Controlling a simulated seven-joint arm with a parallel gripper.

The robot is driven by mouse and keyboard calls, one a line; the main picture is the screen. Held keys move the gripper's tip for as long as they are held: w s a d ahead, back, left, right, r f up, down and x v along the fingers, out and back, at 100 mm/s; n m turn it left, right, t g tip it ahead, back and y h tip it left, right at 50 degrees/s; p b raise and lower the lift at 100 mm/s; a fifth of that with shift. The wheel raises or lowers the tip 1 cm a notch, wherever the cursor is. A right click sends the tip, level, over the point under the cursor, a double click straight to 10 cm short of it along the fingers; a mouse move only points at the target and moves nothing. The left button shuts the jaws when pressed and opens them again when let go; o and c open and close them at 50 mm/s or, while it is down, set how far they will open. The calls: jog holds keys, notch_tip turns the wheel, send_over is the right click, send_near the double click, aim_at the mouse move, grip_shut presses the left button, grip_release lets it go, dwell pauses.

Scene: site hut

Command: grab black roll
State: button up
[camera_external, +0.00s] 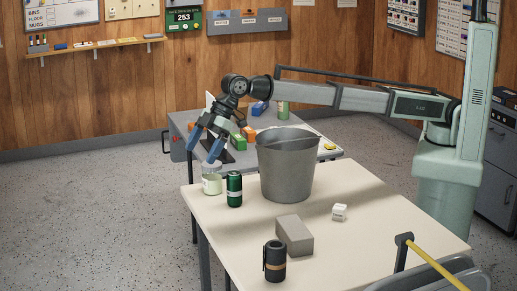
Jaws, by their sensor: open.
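A black cylinder with a paler band and a strip down its side (275,262) stands upright near the front edge of the pale table (335,240). It is the thing here that best fits the black roll, though I cannot tell for certain that it is a roll. My gripper (202,153), with blue fingers, is open, empty and pointing down. It appears over the left part of the grey rear table, far behind and left of the black cylinder. Nothing hides the cylinder.
A grey box (294,235) stands just behind the black cylinder. A large grey bucket (286,170), a dark green can (234,189), a glass jar (211,184) and a white cube (339,212) are on the pale table. The rear table (183,124) holds several coloured items.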

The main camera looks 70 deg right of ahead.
jog(key=s+a+f+n+g+h, duration=0.1)
jog(key=s+a+f, duration=0.1)
jog(key=s+a, duration=0.35)
jog(key=s+a+f+g+h, duration=0.1)
jog(key=s+a+f, duration=0.15)
jog(key=s, duration=0.65)
jog(key=n+g+h, duration=0.1)
jog(key=h, duration=0.1)
send_near(276, 244)
jog(key=f, duration=0.2)
jog(key=a+f, duration=0.1)
jog(key=f, duration=0.4)
jog(key=shift+w+a+f, duration=0.25)
jog(key=shift+f, duration=2.8)
jog(key=shift+c, duration=0.2)
jog(key=c, duration=1.2)
jog(key=shift+o, duration=0.2)
jog(key=shift+r, duration=0.2)
